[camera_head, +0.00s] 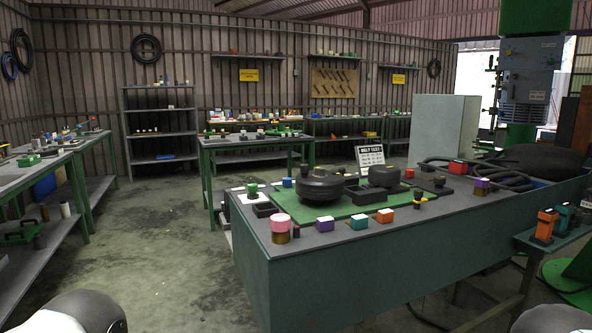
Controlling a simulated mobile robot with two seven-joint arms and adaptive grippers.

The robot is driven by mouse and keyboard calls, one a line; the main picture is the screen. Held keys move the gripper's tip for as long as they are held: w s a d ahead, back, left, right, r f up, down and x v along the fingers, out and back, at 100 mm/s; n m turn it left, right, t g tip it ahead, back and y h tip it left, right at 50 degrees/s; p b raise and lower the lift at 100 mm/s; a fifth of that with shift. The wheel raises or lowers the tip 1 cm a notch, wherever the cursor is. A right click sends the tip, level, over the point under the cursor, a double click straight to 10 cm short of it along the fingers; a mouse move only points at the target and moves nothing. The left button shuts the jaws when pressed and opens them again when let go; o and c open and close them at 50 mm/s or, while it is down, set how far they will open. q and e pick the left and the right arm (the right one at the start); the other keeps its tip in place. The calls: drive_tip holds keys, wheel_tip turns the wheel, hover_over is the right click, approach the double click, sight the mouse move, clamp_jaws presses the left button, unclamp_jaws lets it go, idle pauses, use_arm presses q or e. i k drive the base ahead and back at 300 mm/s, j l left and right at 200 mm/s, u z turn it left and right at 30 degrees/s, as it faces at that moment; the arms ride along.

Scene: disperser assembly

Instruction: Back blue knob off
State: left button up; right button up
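A small blue knob-like piece (287,182) sits near the back left edge of the large green workbench (330,270), left of a round black disc-shaped part (321,186). It is too small to tell what it is fixed to or how far it is screwed on. Neither of my grippers shows; only rounded white and dark parts of my arms appear at the bottom left and bottom right corners.
A green mat (290,207) on the bench carries the black disc part and a black tray (368,195). A pink-topped cylinder (281,224), a green-topped piece (252,188) and several coloured blocks surround it. Open floor (165,240) lies left of the bench.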

sight(287, 183)
drive_tip(key=i+j+z, duration=0.25)
drive_tip(key=i+j, duration=0.15)
drive_tip(key=j, duration=0.25)
drive_tip(key=i+j+z, duration=0.15)
drive_tip(key=j, duration=0.2)
drive_tip(key=i+j+z, duration=0.15)
drive_tip(key=j, duration=0.25)
drive_tip(key=i, duration=0.05)
